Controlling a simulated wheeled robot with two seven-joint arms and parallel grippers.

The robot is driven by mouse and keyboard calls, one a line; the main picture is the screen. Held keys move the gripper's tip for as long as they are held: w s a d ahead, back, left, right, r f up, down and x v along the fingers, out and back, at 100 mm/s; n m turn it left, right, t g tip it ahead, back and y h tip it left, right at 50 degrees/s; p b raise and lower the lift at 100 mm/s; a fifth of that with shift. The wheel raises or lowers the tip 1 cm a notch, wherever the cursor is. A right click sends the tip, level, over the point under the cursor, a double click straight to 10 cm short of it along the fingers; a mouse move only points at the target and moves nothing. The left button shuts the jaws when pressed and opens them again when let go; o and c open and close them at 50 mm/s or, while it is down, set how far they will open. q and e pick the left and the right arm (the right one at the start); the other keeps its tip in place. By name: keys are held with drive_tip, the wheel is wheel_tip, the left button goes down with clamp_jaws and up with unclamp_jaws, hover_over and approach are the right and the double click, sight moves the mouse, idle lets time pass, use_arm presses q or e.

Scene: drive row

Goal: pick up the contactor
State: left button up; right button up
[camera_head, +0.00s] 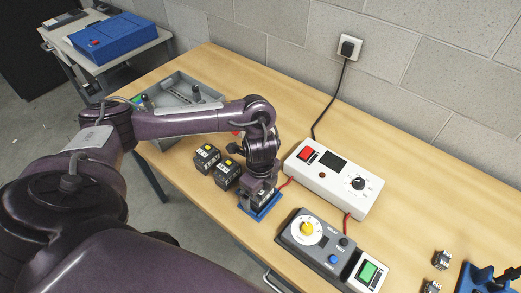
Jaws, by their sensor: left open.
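My left gripper (259,190) points down over a small blue holder (266,213) on the wooden table, with its jaws open. A dark block with light marks (264,198) shows at the jaws, above the blue holder; it looks like a contactor, but the gripper hides much of it. I cannot tell whether the jaws touch it. Two similar black blocks with yellow marks on top, one at the left (206,158) and one nearer the gripper (227,174), stand just left of the gripper. My right gripper is not in view.
A white power box (333,178) and a grey panel with a yellow knob (310,238) stand right of the gripper. A grey tray (181,95) lies behind my arm. Small dark blocks (440,260) and a blue fixture (484,280) are at the lower right.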

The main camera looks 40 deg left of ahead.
use_arm(q)
drive_tip(key=shift+f, duration=0.1)
drive_tip(key=c, duration=1.2)
drive_tip(key=shift+c, duration=0.4)
